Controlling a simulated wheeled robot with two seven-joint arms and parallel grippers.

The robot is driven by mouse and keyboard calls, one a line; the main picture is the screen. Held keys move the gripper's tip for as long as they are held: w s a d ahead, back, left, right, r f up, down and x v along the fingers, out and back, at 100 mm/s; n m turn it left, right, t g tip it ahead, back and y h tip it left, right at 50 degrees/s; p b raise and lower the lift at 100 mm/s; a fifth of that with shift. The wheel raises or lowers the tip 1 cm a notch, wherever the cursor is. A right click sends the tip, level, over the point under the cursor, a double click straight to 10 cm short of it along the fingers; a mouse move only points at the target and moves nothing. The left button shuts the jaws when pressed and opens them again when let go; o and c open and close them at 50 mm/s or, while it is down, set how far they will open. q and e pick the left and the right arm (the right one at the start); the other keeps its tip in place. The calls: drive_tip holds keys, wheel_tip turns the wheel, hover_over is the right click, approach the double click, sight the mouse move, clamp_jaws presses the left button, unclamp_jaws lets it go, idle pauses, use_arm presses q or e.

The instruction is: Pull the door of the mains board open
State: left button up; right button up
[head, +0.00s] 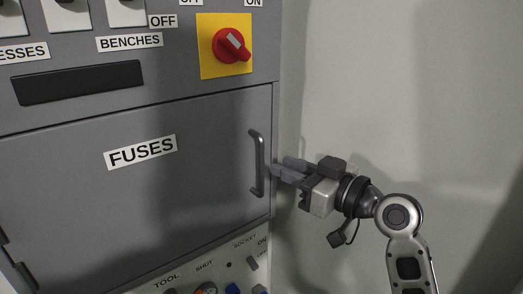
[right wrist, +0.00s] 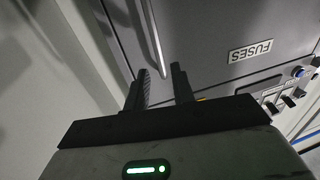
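The grey door (head: 190,195) of the mains board carries a white FUSES label (head: 140,151) and is shut. Its dark vertical bar handle (head: 257,165) is near the door's right edge. My right gripper (head: 279,166) is at the right of the handle, its fingers pointing left towards the handle's lower half. In the right wrist view, the fingers (right wrist: 160,70) are apart, and the handle (right wrist: 155,38) lines up with the gap between them. I cannot tell whether the fingertips reach around the bar. My left gripper is not in view.
Above the door are a red rotary switch (head: 231,45) on a yellow plate, a dark recessed strip (head: 78,82) and white switches. Below it is a panel with sockets and small controls (head: 205,287). A pale wall (head: 400,90) stands to the right of the board.

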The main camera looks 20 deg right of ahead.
sight(263, 158)
drive_tip(key=p+x, duration=0.1)
drive_tip(key=x, duration=0.6)
clamp_jaws()
